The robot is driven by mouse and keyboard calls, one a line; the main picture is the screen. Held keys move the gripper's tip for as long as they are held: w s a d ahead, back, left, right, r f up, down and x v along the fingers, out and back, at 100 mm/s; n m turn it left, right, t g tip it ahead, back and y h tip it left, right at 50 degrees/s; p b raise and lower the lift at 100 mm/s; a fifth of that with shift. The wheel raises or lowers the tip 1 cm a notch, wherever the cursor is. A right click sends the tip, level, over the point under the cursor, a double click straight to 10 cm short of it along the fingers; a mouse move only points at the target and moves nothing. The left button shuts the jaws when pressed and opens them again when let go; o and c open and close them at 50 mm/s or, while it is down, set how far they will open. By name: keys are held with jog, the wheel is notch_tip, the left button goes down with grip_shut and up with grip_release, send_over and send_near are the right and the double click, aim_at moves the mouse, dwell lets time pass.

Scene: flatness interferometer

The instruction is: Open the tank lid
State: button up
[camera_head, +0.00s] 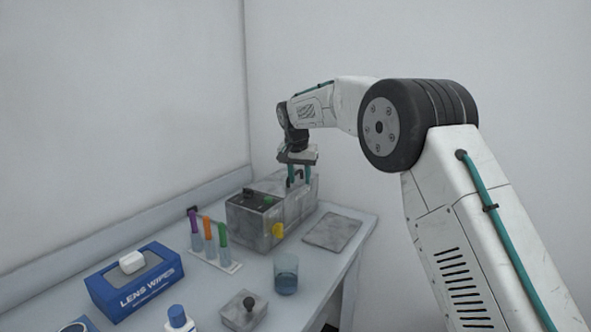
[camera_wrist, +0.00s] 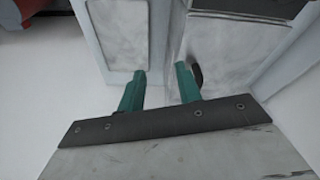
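The tank (camera_head: 296,195) is the grey, mottled rear part of a boxy instrument on the table, against the back wall. Its lid shows as a grey mottled surface in the wrist view (camera_wrist: 232,48). A dark curved handle (camera_wrist: 196,75) stands on it, close beside the right teal finger and partly hidden by it. My gripper (camera_head: 299,178) points down over the tank top. In the wrist view (camera_wrist: 161,75) its two teal fingers are apart, with nothing seen between them. Whether the fingers touch the handle, I cannot tell.
The control box (camera_head: 255,220) with a green button and yellow knob adjoins the tank. A flat grey plate (camera_head: 333,231) lies to its right. A tube rack (camera_head: 215,258), a beaker (camera_head: 286,274), a lens wipes box (camera_head: 136,281) and a knobbed grey block (camera_head: 243,311) stand nearer.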

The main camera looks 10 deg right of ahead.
jog(key=w+a+r+m+t, duration=0.1)
jog(key=w+r+m+t, duration=0.1)
jog(key=w+r+m, duration=0.3)
jog(key=shift+n, duration=0.7)
jog(key=shift+w+r+x, duration=0.1)
jog(key=shift+w+x, duration=0.1)
jog(key=shift+x, duration=1)
jog(key=shift+w+r+x, duration=0.1)
jog(key=shift+w+x, duration=0.15)
jog(key=shift+x, duration=0.9)
jog(key=shift+w+r+x, duration=0.1)
jog(key=shift+w+x, duration=0.1)
jog(key=shift+x, duration=1)
grip_shut()
